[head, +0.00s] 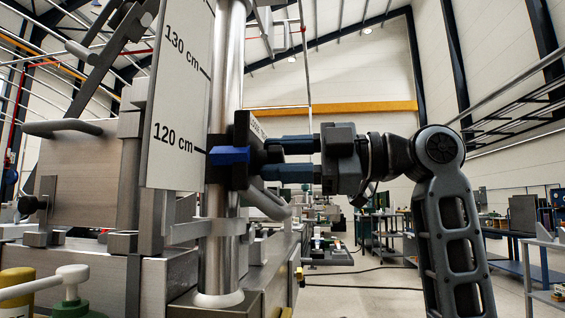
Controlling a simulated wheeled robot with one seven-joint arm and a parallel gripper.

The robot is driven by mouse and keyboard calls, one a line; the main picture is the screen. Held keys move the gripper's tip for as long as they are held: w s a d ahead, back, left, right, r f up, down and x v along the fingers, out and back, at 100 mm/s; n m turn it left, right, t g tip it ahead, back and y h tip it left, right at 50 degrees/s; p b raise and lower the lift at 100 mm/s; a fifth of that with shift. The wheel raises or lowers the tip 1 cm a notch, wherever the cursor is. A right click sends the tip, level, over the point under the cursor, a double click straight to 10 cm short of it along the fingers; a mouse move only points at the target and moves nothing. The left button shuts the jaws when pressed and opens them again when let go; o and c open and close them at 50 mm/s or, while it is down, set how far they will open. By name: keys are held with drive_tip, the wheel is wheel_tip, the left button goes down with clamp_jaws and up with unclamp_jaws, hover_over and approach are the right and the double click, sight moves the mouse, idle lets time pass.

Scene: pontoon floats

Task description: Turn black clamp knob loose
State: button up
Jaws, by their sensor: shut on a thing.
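A black clamp block (215,168) sits around a shiny vertical steel post (228,235). A blue pointer (230,156) on the clamp is level with about the 120 cm mark of a white scale plate (170,95). The black clamp knob (260,160) is on the clamp's right side, mostly hidden by the clamp and the fingers. My gripper (285,159) reaches in from the right. Its two blue-grey fingers, one above the other, are shut on the knob. The contact at the fingertips is partly hidden.
A steel machine frame with pipes stands at the left. A white-capped bottle (72,290) is at the lower left. Workbenches (380,235) stand farther back. The floor (370,290) at the lower middle is mostly clear, with a dark cable across it.

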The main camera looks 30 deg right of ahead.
drive_tip(key=o, duration=1)
drive_tip(key=v, duration=0.8)
drive_tip(key=shift+p, duration=0.35)
